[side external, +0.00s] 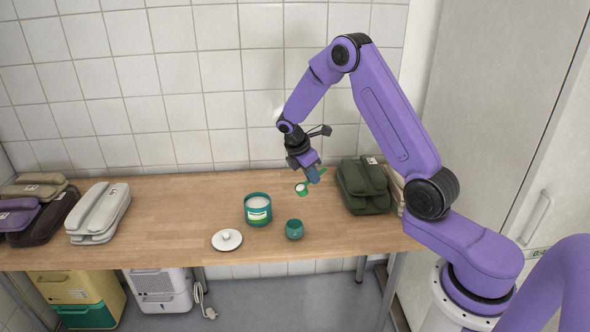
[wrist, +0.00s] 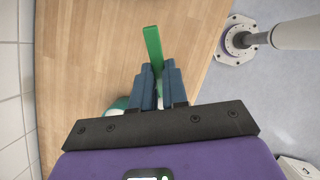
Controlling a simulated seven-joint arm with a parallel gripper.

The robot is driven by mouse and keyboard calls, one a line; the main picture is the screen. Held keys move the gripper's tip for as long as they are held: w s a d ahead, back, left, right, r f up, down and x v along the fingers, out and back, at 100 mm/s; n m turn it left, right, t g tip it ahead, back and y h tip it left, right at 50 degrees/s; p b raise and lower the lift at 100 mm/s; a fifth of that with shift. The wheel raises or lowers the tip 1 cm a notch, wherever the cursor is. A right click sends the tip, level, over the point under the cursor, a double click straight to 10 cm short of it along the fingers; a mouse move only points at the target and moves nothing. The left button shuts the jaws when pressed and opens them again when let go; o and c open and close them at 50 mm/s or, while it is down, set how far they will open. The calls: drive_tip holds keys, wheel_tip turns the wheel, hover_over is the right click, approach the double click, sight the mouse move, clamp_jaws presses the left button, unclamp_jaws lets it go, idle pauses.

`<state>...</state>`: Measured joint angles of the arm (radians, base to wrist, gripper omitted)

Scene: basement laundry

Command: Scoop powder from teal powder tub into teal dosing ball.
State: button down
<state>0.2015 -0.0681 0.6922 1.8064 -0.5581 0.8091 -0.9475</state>
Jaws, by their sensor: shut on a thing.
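The scoop's bowl shows white inside, likely powder. In the wrist view, the scoop's green handle (wrist: 153,45) sticks out past my fingers (wrist: 158,75); its bowl is mostly hidden behind them. The teal powder tub (side external: 258,210) stands open on the table with white powder inside and a green label on its front. The small teal dosing ball (side external: 294,229) stands to the tub's right, nearer the front edge.
A white round lid (side external: 227,240) with a knob lies in front of the tub. Dark green folded bundles (side external: 363,185) lie on the right of the wooden table (side external: 170,220). Beige, purple and brown bundles (side external: 98,212) lie at the left. A tiled wall stands behind.

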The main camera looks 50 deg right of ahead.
sight(296, 189)
drive_tip(key=f+h, duration=0.1)
drive_tip(key=f, duration=0.1)
drive_tip(key=a+f+g+h, duration=0.1)
drive_tip(key=f, duration=0.1)
drive_tip(key=w+a+f+h, duration=0.1)
drive_tip(key=f+h, duration=0.1)
drive_tip(key=shift+a+f, duration=0.1)
drive_tip(key=shift+f, duration=0.25)
drive_tip(key=a+g+h, duration=0.1)
drive_tip(key=h, duration=0.1)
drive_tip(key=a+h, duration=0.1)
drive_tip(key=h, duration=0.1)
drive_tip(key=w+a+g+h, duration=0.1)
drive_tip(key=h, duration=0.1)
drive_tip(key=shift+f+g, duration=0.15)
drive_tip(key=shift+g, duration=0.15)
idle(1.3)
